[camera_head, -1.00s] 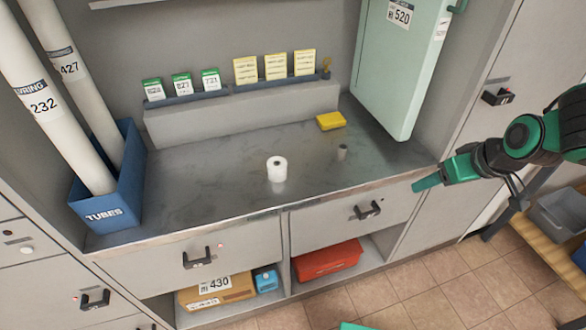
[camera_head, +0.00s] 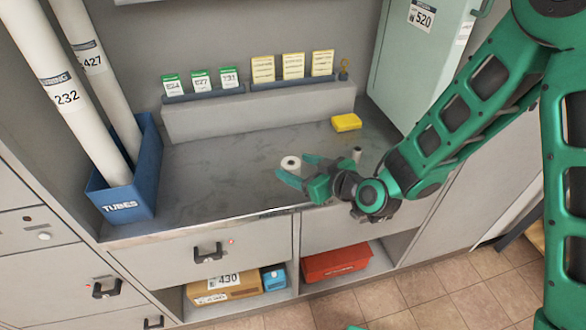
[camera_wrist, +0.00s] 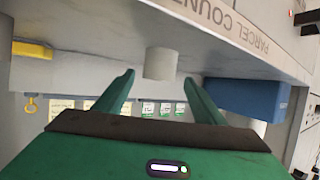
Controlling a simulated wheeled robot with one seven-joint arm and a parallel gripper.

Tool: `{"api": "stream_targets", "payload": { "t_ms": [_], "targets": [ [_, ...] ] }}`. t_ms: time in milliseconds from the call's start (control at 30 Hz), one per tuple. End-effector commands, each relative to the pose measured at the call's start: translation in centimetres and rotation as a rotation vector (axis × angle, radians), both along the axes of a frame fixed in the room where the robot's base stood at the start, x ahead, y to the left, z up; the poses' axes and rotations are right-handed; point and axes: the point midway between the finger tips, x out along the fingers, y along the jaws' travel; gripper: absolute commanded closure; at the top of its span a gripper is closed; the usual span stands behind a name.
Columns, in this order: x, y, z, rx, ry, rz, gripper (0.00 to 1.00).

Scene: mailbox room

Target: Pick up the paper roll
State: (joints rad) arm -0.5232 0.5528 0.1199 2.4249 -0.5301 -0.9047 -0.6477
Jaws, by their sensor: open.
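The paper roll (camera_head: 290,162) is a white upright cylinder with a dark core hole, standing on the grey counter. My gripper (camera_head: 297,169) is open, with its two green fingers pointing at the roll from the front right; they hide the roll's lower part in the head view. In the wrist view, which is upside down, the roll (camera_wrist: 161,63) stands ahead, in line with the gap between the open fingers (camera_wrist: 159,79). Whether a finger touches it I cannot tell, but the jaws are not closed on it.
A small grey cylinder (camera_head: 357,154) and a yellow box (camera_head: 346,122) stand right of the roll. A blue tube bin (camera_head: 152,178) holds tall tubes at the left. A ledge with cards (camera_head: 260,113) runs along the back. The counter's left middle is clear.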

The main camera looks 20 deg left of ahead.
Motion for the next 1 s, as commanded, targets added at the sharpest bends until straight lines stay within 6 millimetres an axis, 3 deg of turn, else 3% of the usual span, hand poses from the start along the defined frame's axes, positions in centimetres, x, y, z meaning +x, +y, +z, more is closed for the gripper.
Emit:
{"api": "stream_targets", "payload": {
  "t_ms": [600,933,967,1000],
  "targets": [
    [3.5,4.9,-2.3,-0.003,-0.001,-0.001,0.36],
    [4.0,5.4,-2.6,-0.002,0.0,-0.003,0.36],
    [4.0,5.4,-2.6,-0.002,0.0,-0.003,0.39],
    [4.0,5.4,-2.6,-0.002,0.0,-0.003,0.48]
  ]
}}
